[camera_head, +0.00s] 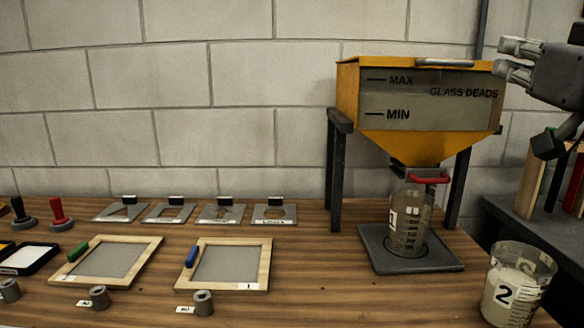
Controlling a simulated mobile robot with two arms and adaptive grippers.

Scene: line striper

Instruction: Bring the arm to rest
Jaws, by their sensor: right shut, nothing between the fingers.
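My right gripper (505,58) is raised at the upper right, its fingers pointing left. It is shut and empty, just right of the upper corner of the yellow glass-bead hopper (416,146); I cannot tell whether they touch. A beaker (410,222) stands upright under the hopper's red-handled outlet (427,178), on a dark square plate (376,249). A second beaker (517,288), marked 2, stands in front at the right and holds pale material. My left gripper is not in view.
Two wooden frames (261,263) lie on the table, with metal stencil plates (275,214) behind and small grey cylinders (203,303) in front. Black and red handled stamps (60,213) stand at the left. A dark side shelf (535,227) holds upright boards (532,180) below my right gripper.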

